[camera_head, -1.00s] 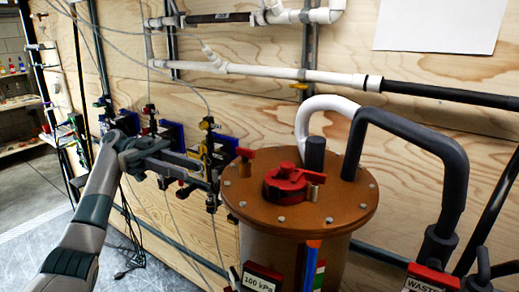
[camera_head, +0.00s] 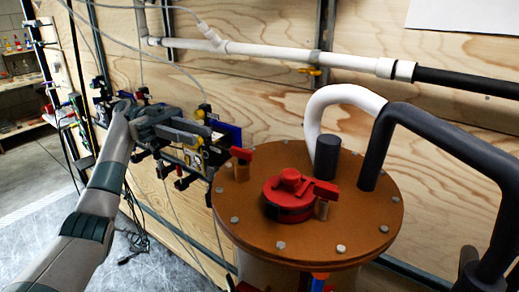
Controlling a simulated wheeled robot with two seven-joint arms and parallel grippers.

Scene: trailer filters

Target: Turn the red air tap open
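A small red tap handle (camera_head: 242,155) stands at the left edge of the brown round lid (camera_head: 352,228) of a tank. A larger red clamp-like knob (camera_head: 290,190) sits in the middle of the lid, with a red lever pointing right. I cannot tell from labels which of them is the air tap. My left gripper (camera_head: 205,135) comes in from the left, just left of the small red handle and apart from it. Its two fingers show a gap with nothing held, so it looks open. My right gripper is not in view.
Valves with blue and yellow parts (camera_head: 226,131) are mounted on the plywood wall behind my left gripper. A white hose (camera_head: 335,97) and a thick dark pipe (camera_head: 440,140) rise from the lid at the right. Shelves stand at far left.

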